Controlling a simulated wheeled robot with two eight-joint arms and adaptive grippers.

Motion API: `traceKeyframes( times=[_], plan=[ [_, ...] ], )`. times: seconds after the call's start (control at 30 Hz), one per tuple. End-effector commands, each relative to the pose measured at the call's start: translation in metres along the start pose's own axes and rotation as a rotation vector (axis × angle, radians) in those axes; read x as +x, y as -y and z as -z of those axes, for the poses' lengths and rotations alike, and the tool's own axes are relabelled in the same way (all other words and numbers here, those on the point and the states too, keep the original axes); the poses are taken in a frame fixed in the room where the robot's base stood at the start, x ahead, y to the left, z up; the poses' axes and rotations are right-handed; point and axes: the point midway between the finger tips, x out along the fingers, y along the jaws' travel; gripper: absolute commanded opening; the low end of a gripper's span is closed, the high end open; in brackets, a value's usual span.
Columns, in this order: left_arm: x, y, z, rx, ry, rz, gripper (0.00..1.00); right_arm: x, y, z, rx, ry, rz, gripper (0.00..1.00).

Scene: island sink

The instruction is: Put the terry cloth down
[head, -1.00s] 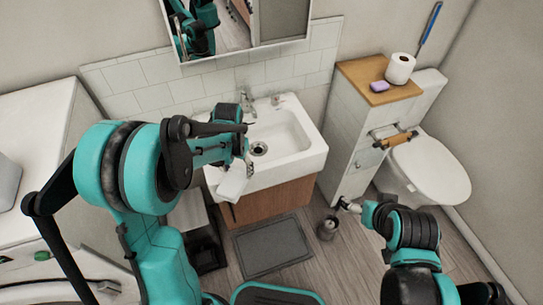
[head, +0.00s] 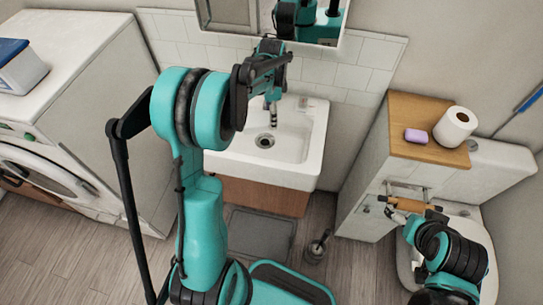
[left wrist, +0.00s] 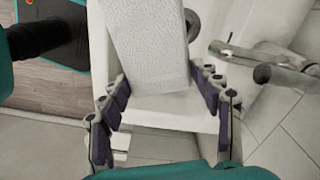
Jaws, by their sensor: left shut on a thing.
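The terry cloth (left wrist: 150,42) is a white, textured, folded piece in the left wrist view. It lies between the fingers of my left gripper (left wrist: 165,88), which is shut on it. In the head view my left gripper (head: 271,98) is over the back part of the white sink (head: 307,135), and I cannot make out the cloth there. In the wrist view the cloth extends over the sink; whether it touches the sink is unclear. My right gripper (head: 392,208) is at the right, by the cabinet beside the toilet; its finger opening is too small to judge.
A chrome faucet (left wrist: 262,58) is close to the left gripper. A tall cabinet with a wooden top (head: 407,106) holds a purple soap (head: 416,136) and a toilet roll (head: 455,127). A washing machine (head: 95,75) stands left. A grey mat (head: 260,235) lies on the floor.

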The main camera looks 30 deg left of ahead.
Motion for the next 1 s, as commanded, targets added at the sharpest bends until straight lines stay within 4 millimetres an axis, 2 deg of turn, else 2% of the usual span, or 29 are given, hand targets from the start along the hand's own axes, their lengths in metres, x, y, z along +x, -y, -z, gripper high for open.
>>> traceKeyframes(
  times=[0.17,0.4,0.5,0.77,1.0],
  plan=[
    [0.036,0.001,-0.001,0.008,0.0,0.0,0.36,0.011,0.0,-0.008,0.0,0.0,0.0,0.84],
    [0.103,0.001,0.0,0.007,0.0,0.0,0.36,0.028,0.0,-0.021,0.0,0.0,0.0,0.84],
    [0.121,0.001,0.0,0.007,0.0,0.0,0.36,0.033,0.0,-0.023,0.0,0.0,0.0,0.84],
    [0.14,0.001,0.0,0.006,0.0,0.0,0.36,0.037,0.0,-0.026,0.0,0.0,0.0,0.84],
    [0.177,0.001,0.0,0.006,0.0,0.0,0.36,0.047,0.0,-0.034,0.0,0.0,0.0,0.84]
  ],
)
